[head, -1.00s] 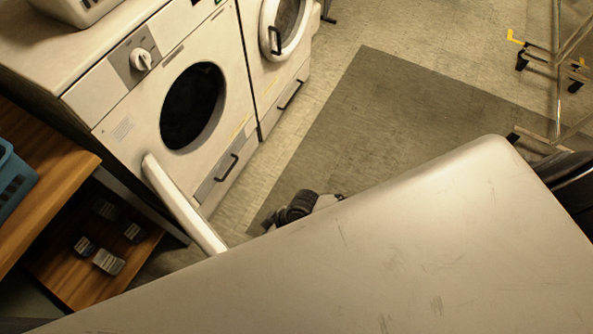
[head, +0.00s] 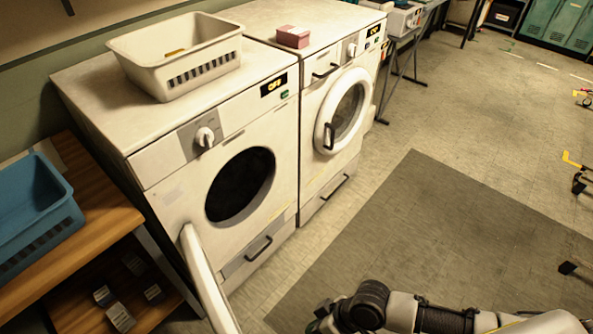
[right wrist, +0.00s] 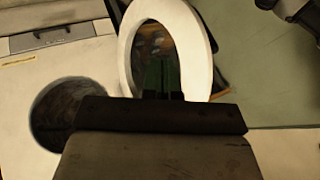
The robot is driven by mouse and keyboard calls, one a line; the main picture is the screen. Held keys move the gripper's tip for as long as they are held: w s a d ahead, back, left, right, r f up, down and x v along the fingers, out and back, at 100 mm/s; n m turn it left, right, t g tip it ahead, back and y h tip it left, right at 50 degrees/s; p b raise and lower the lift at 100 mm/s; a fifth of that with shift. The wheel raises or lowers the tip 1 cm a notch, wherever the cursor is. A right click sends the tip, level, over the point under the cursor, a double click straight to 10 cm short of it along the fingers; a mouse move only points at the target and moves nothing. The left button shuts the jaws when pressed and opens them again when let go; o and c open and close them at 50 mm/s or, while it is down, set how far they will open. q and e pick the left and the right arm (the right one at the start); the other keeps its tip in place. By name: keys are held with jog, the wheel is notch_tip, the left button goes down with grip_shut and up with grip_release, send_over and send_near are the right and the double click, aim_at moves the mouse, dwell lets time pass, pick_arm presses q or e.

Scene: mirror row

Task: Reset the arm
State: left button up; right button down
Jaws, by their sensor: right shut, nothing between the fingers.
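My right arm (head: 437,318) comes in from the lower right of the head view, its dark wrist end low in front of the machines. Beyond the fingers is the white oval ring of an open machine door (right wrist: 126,60). The round machine opening (right wrist: 70,108) is to the left. In the head view the open door (head: 207,277) stands out from the left machine (head: 168,198). My left gripper is not in view.
A white basket (head: 195,70) sits on the left machine. A pink box (head: 293,37) is on the right machine (head: 313,97), whose door is closed. A blue basket (head: 35,215) stands on a wooden shelf (head: 110,218). The floor mat (head: 430,225) at right is mostly clear.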

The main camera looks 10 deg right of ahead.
jog(key=w+d+f+m+t+h, duration=0.2)
jog(key=w+d+f, duration=0.15)
jog(key=f, duration=0.25)
jog(key=w+d+f+m+t+h, duration=0.1)
jog(key=w+d+f, duration=0.25)
jog(key=f, duration=0.25)
jog(key=s+d+f+m+h, duration=0.2)
jog(key=s+d+f, duration=0.3)
jog(key=f, duration=0.3)
jog(key=s+f+g, duration=0.1)
jog(key=s+f, duration=0.2)
jog(key=s, duration=0.4)
jog(key=s+d+f+h, duration=0.1)
jog(key=s+f, duration=0.3)
jog(key=s, duration=0.4)
jog(key=s+d+f+m+g+h, duration=0.1)
jog(key=s+f, duration=0.2)
jog(key=s, duration=0.4)
jog(key=shift+s+f+g, duration=0.3)
jog(key=shift+s, duration=0.05)
jog(key=shift+d, duration=0.1)
